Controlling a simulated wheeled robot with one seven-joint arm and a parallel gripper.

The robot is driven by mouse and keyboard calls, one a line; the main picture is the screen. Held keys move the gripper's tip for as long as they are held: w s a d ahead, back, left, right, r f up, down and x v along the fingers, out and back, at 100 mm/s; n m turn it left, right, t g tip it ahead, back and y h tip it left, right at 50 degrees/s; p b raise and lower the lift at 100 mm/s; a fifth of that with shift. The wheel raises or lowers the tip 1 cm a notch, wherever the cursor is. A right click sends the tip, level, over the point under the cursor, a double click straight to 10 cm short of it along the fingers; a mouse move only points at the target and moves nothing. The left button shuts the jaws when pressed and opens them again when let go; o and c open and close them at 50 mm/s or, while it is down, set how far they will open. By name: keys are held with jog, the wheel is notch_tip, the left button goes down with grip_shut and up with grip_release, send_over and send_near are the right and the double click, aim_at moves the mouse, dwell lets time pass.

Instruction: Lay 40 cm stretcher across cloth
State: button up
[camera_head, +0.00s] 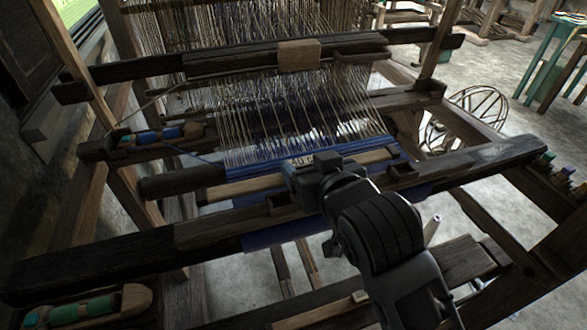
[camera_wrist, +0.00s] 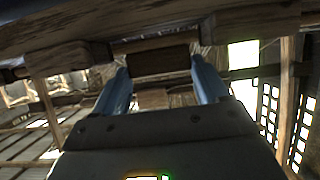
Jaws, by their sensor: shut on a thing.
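In the wrist view the two bluish fingers of my gripper (camera_wrist: 162,72) stand either side of a brown wooden piece (camera_wrist: 155,46), which appears to be the stretcher. More blue cloth hangs below the front beam (camera_head: 215,232).
Warp threads (camera_head: 290,110) rise behind the cloth to the loom's upper bars (camera_head: 300,55). A round basket frame (camera_head: 478,108) stands on the floor at right.

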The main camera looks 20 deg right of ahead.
jog(key=d, duration=0.2)
jog(key=d+b, duration=0.1)
jog(key=d, duration=0.1)
jog(key=d+f, duration=0.1)
jog(key=d, duration=0.1)
jog(key=shift+a+f+b, duration=0.1)
jog(key=shift+f+b, duration=0.65)
jog(key=shift+f, duration=0.15)
jog(key=shift+f, duration=0.25)
jog(key=o, duration=1.2)
jog(key=shift+c, duration=0.2)
jog(key=v, duration=0.8)
jog(key=shift+b, duration=0.4)
